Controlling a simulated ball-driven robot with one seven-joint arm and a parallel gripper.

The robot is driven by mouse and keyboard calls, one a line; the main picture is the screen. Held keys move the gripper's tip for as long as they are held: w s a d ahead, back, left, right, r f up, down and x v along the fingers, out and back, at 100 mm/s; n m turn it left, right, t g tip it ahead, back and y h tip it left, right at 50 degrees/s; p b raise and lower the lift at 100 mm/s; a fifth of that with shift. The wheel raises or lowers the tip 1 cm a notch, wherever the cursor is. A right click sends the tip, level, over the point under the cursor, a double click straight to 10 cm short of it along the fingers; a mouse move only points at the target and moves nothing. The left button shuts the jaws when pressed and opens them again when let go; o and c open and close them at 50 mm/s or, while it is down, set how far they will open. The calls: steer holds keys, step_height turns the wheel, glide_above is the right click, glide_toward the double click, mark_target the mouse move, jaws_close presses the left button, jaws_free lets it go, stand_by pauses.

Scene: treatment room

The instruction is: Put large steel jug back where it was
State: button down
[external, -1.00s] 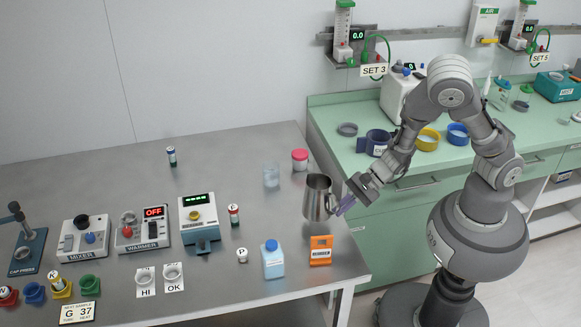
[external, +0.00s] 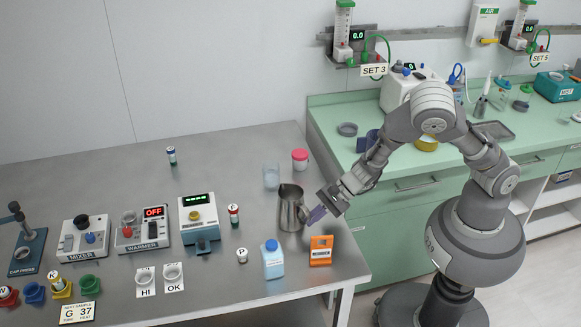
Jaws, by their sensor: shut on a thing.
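The large steel jug (external: 291,208) is upright at the right part of the steel table (external: 225,290). My gripper (external: 307,214) comes in from the right and is shut on the jug at its right side, where the handle would be; the fingers partly hide that side. The jug's base looks at or very near the tabletop; I cannot tell whether it touches.
A clear beaker (external: 271,177) and a red-lidded jar (external: 300,159) stand behind the jug. A blue-capped bottle (external: 273,260) and an orange box (external: 321,250) stand in front. A small jar marked P (external: 242,255) is front left.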

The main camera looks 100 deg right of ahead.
steer(key=shift+r, duration=0.1)
steer(key=shift+f, duration=0.2)
steer(key=c, duration=1.3)
jaws_free()
steer(key=shift+r, duration=0.15)
